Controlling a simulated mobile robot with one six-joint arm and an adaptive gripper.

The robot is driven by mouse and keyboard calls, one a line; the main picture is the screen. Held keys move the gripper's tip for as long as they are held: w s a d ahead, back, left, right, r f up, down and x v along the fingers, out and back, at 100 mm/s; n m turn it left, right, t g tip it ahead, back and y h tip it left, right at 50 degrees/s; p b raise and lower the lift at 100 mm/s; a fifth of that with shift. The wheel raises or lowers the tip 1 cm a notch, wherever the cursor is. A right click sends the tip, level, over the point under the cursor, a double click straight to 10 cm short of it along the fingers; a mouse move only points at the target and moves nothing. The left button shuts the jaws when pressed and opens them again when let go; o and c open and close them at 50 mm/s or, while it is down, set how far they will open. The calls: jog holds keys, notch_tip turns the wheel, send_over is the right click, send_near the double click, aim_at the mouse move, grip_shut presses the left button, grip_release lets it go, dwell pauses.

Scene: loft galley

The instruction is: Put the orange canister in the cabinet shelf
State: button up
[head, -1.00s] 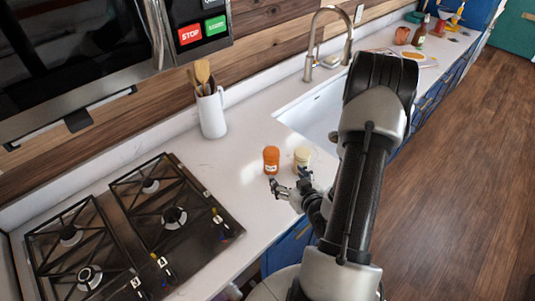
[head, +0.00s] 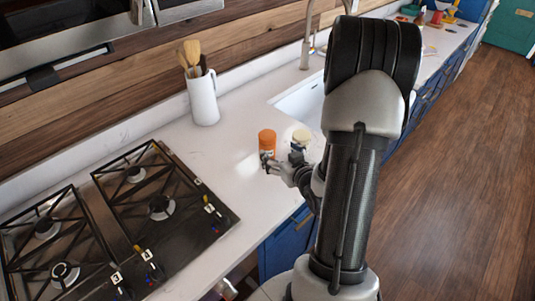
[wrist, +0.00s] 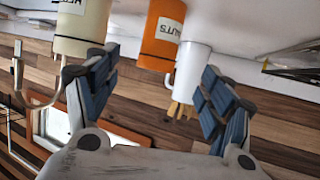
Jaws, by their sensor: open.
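The orange canister (head: 267,142) stands upright on the white counter, right of the stove. In the wrist view, which is roughly upside down, the orange canister (wrist: 162,32) shows a white label and lies beyond the fingers, between their directions. My gripper (head: 272,167) is at the near side of the canister; the head view does not show clearly whether they touch. In the wrist view my gripper (wrist: 152,68) is open with nothing between its fingers. A cream canister (head: 301,138) stands just right of the orange one, also in the wrist view (wrist: 82,28). I cannot make out the cabinet shelf.
A black gas stove (head: 120,215) fills the counter at left. A white jug (head: 203,100) with wooden utensils stands behind the canisters. The sink (head: 300,100) is beyond them, partly hidden by my arm. Blue cabinets (head: 288,245) are below the counter. The wood floor at right is clear.

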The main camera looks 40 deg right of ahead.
aim_at(271, 147)
jog(key=x, duration=0.6)
jog(key=shift+w+f+b, duration=0.1)
jog(key=shift+w+b, duration=0.05)
jog(key=shift+b, duration=0.2)
jog(key=x, duration=0.2)
jog(key=b+x, duration=0.1)
jog(key=x, duration=0.1)
jog(key=shift+w+d+f, duration=0.1)
jog(key=shift+f, duration=0.3)
jog(key=shift+w+d+f, duration=0.1)
jog(key=shift+w, duration=0.25)
jog(key=shift+c, duration=0.5)
jog(key=c, duration=1.3)
notch_tip(271, 147, up, 20)
jog(key=p, duration=0.5)
jog(key=shift+p, duration=0.35)
